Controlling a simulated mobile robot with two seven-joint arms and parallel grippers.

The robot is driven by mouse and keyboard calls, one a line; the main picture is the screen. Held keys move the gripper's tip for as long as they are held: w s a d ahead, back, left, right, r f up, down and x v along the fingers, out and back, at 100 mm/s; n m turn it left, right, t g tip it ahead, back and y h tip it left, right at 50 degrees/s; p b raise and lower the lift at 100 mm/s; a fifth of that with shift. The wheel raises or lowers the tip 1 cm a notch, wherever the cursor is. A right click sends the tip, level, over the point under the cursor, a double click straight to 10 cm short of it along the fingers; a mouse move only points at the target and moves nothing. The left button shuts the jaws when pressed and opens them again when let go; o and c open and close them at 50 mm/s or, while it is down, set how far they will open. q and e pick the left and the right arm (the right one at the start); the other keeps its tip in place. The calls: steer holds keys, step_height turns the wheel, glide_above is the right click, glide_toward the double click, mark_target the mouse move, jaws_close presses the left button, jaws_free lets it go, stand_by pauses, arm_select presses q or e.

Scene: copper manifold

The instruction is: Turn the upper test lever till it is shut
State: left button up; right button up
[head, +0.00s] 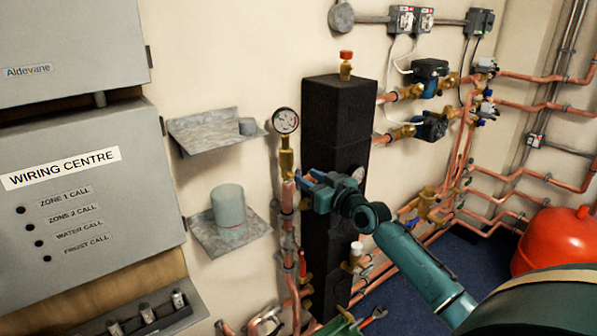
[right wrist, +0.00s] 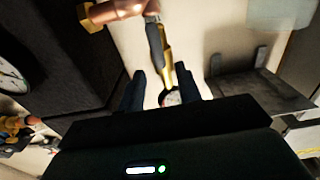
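A copper pipe with a brass fitting (head: 286,162) and a round pressure gauge (head: 286,121) stands left of the black column. In the right wrist view, a grey lever-like piece (right wrist: 156,45) lies alongside the brass stem (right wrist: 167,62); I take it for the upper test lever, but its exact angle is unclear. My right gripper (head: 301,182) is at the pipe just below the brass fitting and hides part of it. In the right wrist view its fingers (right wrist: 160,88) are apart, with nothing visibly clamped. My left gripper is not in view.
The black column (head: 338,130) stands close right of the pipe. Grey shelves (head: 205,133) stick out to the left, the lower one (head: 215,245) bearing a cylinder. A red-handled valve (head: 302,263) is lower on the pipe. Pumps (head: 430,125) and copper pipes fill the right wall.

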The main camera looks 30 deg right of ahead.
mark_target(301, 173)
steer(key=shift+w+a, duration=0.2)
steer(key=shift+w, duration=2.25)
steer(key=shift+c, duration=0.2)
jaws_close()
